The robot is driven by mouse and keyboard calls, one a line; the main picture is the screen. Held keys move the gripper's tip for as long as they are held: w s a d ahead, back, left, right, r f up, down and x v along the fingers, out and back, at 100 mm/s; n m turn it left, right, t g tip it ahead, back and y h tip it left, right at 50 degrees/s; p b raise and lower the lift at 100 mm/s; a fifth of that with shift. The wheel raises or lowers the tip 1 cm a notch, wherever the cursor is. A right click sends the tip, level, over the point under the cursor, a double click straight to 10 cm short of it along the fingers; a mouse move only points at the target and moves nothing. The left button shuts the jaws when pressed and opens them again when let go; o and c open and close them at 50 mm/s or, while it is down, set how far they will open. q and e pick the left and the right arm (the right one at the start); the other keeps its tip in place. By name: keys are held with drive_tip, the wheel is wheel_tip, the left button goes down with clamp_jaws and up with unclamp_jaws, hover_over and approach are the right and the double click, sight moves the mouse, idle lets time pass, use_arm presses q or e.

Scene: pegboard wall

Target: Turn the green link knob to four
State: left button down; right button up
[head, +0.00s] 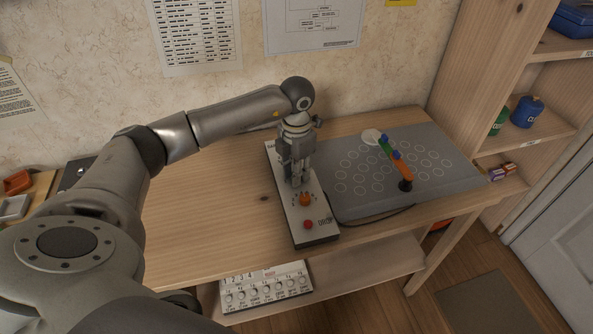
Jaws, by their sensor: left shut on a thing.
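A long pale control box (318,205) with dark sides lies on the wooden table. My left gripper (297,182) reaches down onto its face from above. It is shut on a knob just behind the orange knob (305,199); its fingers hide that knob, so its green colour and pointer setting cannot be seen. A small jointed arm on the grey board has a green link (385,146), an orange link (402,170) and blue joints (397,155). My right gripper is not in view.
A red button (308,224) sits at the box's near end. The grey board (351,206) with white circles lies right of the box, a dark cable along its front edge. Shelves (535,140) stand at the right. A white panel with knobs (266,288) is below the table.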

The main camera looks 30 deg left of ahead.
use_arm(q)
drive_tip(key=c, duration=1.2)
unclamp_jaws()
wheel_tip(320, 180, up, 12)
